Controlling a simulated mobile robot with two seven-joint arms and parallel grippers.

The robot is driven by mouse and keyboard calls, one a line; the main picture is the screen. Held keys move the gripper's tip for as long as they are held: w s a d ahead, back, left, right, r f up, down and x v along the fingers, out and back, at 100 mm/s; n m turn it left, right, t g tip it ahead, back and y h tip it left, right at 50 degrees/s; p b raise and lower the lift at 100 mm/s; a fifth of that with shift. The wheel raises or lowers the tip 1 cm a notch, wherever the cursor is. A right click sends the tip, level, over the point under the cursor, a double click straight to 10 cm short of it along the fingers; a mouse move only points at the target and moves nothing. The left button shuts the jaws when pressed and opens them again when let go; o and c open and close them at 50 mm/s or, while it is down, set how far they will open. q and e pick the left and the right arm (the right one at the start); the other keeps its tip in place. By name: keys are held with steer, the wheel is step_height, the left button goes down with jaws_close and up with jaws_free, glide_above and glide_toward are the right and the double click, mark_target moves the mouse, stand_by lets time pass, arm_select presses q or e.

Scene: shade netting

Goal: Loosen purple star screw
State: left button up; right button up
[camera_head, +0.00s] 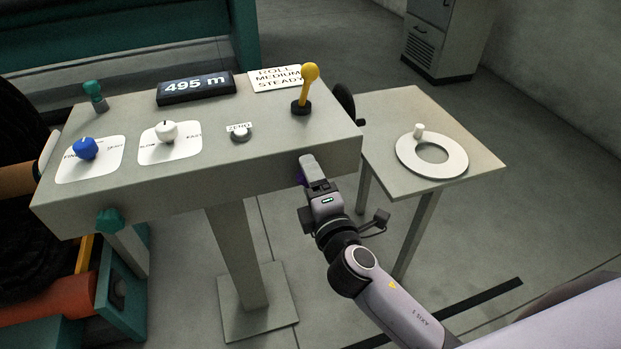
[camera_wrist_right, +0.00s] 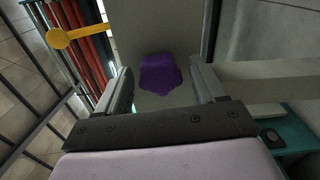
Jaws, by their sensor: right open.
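The purple star screw (camera_wrist_right: 160,73) shows in the right wrist view, between the two fingers of my right gripper. In the head view only a sliver of purple (camera_head: 302,176) shows at the front face of the control desk, beside the gripper; the rest is hidden. My right gripper (camera_head: 309,167) is open at that front face, near its right end. I cannot tell whether the fingers touch the screw. My left gripper is not in view.
The grey desk (camera_head: 200,187) carries a yellow lever (camera_head: 307,86), blue knob (camera_head: 86,148), white knob (camera_head: 166,130), ZERO button (camera_head: 241,133) and display (camera_head: 195,88). A teal star knob (camera_head: 110,220) is at its front left. A side table (camera_head: 402,112) holds a white ring (camera_head: 460,158).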

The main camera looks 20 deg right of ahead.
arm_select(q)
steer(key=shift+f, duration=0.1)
arm_select(e)
steer(key=s, duration=0.5)
stand_by(0.3)
steer(key=o, duration=0.6)
steer(key=shift+c, duration=0.2)
steer(key=shift+d, duration=0.1)
